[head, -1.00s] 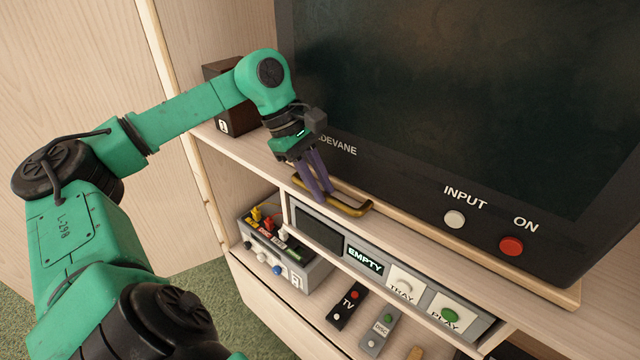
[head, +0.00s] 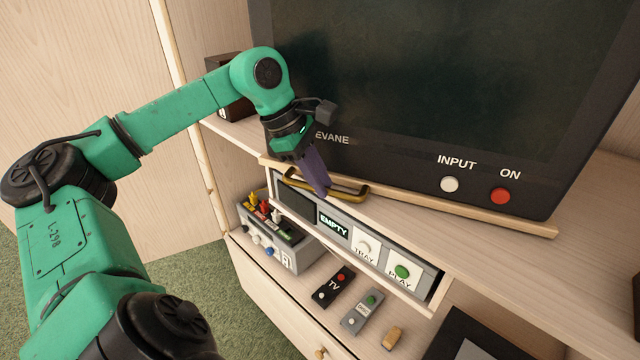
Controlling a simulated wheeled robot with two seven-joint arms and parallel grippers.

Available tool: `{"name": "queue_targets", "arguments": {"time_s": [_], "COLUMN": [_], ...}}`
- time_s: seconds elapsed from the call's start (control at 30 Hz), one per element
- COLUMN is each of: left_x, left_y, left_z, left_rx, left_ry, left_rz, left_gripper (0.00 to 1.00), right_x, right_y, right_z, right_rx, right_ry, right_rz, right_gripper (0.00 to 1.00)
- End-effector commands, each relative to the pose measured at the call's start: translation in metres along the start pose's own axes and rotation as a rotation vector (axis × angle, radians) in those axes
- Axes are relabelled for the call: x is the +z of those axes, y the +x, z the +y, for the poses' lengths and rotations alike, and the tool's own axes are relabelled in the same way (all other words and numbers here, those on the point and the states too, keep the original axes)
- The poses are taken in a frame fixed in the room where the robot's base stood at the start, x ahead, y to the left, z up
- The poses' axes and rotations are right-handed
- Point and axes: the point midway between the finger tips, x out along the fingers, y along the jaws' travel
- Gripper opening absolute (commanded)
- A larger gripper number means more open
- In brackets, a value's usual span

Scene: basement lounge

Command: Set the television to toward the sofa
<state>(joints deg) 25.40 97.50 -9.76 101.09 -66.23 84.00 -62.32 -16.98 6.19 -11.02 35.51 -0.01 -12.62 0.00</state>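The large dark television (head: 440,90) stands on a light wooden turning board (head: 480,221) on top of the cabinet. The board sits at an angle to the cabinet's front edge, its left front part out over the disc player. A brass handle (head: 352,192) is fixed at the board's left front. My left gripper (head: 322,190) points down at this handle, its purple fingers close together and appearing shut on the bar. The fingers partly hide the handle. My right gripper is not in view. The sofa is not in view.
Below are a disc player (head: 333,224) reading EMPTY, a grey connector box (head: 285,248), a TV remote (head: 334,287) and a grey remote (head: 363,312). A dark wooden box (head: 228,100) stands behind my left arm. Green carpet (head: 225,295) is clear at the lower left.

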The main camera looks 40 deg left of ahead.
Motion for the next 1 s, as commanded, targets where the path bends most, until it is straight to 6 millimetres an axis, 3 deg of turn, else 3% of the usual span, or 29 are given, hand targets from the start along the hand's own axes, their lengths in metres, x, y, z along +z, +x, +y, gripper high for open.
{"name": "queue_targets", "arguments": {"time_s": [0.07,0.23,0.33,0.37,0.4,0.43,0.77,0.87,1.0], "left_x": [0.005,0.004,0.004,0.004,0.004,0.004,0.004,0.004,0.003], "left_y": [0.002,0.002,0.002,0.002,0.002,0.002,-0.003,-0.015,-0.053], "left_z": [-0.006,-0.006,-0.006,-0.006,-0.006,-0.005,-0.003,-0.003,-0.002], "left_rx": [-0.015,-0.016,-0.017,-0.017,-0.016,-0.015,-0.006,-0.004,-0.003], "left_ry": [-0.004,-0.009,-0.009,-0.009,-0.009,-0.008,-0.008,-0.009,-0.011], "left_rz": [-0.015,-0.01,-0.009,-0.009,-0.009,-0.009,-0.011,-0.01,-0.01], "left_gripper": [0.0,0.0,0.0,0.31,0.47,0.5,0.5,0.5,0.5], "right_x": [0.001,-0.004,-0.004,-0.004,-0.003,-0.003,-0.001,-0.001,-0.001], "right_y": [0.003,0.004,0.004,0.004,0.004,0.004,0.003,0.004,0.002], "right_z": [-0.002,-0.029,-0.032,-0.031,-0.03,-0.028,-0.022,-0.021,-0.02], "right_rx": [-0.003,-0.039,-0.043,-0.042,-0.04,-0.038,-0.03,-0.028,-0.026], "right_ry": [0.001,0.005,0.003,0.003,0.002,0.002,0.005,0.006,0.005], "right_rz": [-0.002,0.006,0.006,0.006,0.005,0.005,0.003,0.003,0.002], "right_gripper": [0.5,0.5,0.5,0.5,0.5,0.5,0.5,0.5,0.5]}}
